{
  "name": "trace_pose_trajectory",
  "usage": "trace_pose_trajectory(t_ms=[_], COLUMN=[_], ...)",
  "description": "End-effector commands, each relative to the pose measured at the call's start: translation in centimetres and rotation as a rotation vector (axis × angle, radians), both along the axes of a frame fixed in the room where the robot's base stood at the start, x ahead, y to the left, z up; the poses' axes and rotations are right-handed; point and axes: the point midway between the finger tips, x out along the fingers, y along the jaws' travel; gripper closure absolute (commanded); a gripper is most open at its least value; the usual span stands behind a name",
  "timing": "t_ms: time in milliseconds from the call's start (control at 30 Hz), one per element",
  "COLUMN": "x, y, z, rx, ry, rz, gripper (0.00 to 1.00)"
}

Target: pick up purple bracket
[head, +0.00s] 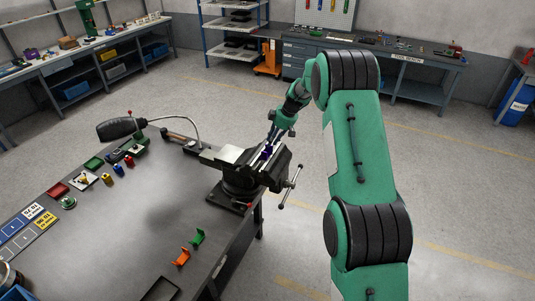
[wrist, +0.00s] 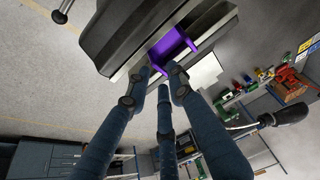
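The purple bracket (head: 266,153) sits at the jaws of the bench vise (head: 240,180) in the head view, mostly hidden by my gripper. In the wrist view the purple bracket (wrist: 173,46) shows as a U shape against the vise's jaw (wrist: 125,35). My gripper (head: 271,139) points down over the vise. In the wrist view my gripper's dark blue fingers (wrist: 158,74) are spread apart with a gap between the tips. The tips are close to the bracket's near edge, and nothing shows held between them. Whether a tip touches the bracket is unclear.
A green bracket (head: 197,237) and an orange bracket (head: 181,257) lie on the workbench (head: 135,225). A lamp (head: 116,129) with a bent neck stands behind small coloured parts. The vise handle (head: 290,187) sticks out past the bench edge.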

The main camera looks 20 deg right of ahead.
Motion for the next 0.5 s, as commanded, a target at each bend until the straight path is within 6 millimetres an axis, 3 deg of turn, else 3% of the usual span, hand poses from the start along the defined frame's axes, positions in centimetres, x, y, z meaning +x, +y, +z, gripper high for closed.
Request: trace_pose_trajectory(t_ms=[500], x=[1.2], y=[1.0], z=[-4.0], rx=[-0.001], ry=[0.001], rz=[0.000], gripper=[0.78])
